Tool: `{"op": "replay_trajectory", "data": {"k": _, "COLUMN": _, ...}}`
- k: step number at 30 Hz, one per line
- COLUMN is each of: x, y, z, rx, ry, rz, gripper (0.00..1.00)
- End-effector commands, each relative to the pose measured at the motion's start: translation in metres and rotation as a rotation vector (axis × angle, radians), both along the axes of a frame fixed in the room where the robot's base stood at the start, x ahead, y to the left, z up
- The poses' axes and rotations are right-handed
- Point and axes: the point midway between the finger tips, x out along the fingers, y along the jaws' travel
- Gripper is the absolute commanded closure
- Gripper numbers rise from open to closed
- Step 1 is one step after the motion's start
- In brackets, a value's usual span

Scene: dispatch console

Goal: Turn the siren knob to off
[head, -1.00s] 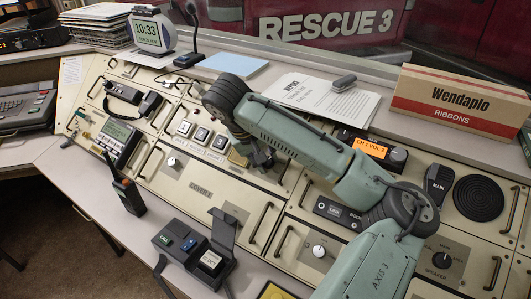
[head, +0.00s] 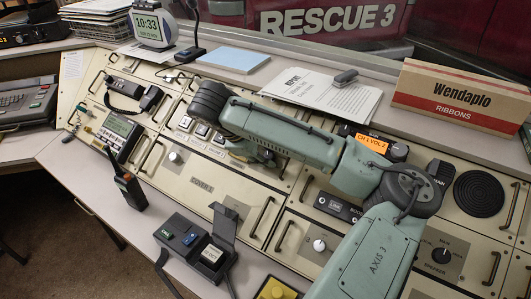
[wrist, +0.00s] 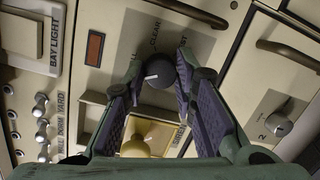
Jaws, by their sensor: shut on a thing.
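In the wrist view, a dark round knob (wrist: 158,73) with a white pointer line stands on the cream panel. My gripper (wrist: 158,78) has its two fingertips closed on the knob's left and right sides. The pointer line lies roughly across the picture. Printed words surround the knob; "CLEAR" is readable above it, the others are partly covered by the fingers. In the head view, my gripper (head: 260,155) is low over the console, mostly covered by my arm, and the knob is hidden there.
In the wrist view, a yellow block-like part (wrist: 140,150) lies between the fingers, a grey knob (wrist: 278,123) sits right, and toggle switches (wrist: 42,112) line the left. In the head view, a ribbon box (head: 458,95), report papers (head: 320,98) and a radio (head: 128,190) stand around.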

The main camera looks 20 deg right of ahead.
Motion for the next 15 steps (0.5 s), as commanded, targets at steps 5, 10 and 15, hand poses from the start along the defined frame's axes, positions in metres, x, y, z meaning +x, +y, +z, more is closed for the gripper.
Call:
{"op": "replay_trajectory", "data": {"k": 5, "x": -0.0001, "y": 0.0007, "z": 0.0001, "rx": -0.056, "ry": 0.069, "rz": 0.140, "gripper": 1.00}}
{"op": "replay_trajectory", "data": {"k": 10, "x": -0.0003, "y": 0.0009, "z": -0.0003, "rx": -0.104, "ry": 0.130, "rz": 0.258, "gripper": 1.00}}
{"op": "replay_trajectory", "data": {"k": 15, "x": -0.0006, "y": 0.0014, "z": -0.0006, "rx": -0.141, "ry": 0.180, "rz": 0.355, "gripper": 1.00}}
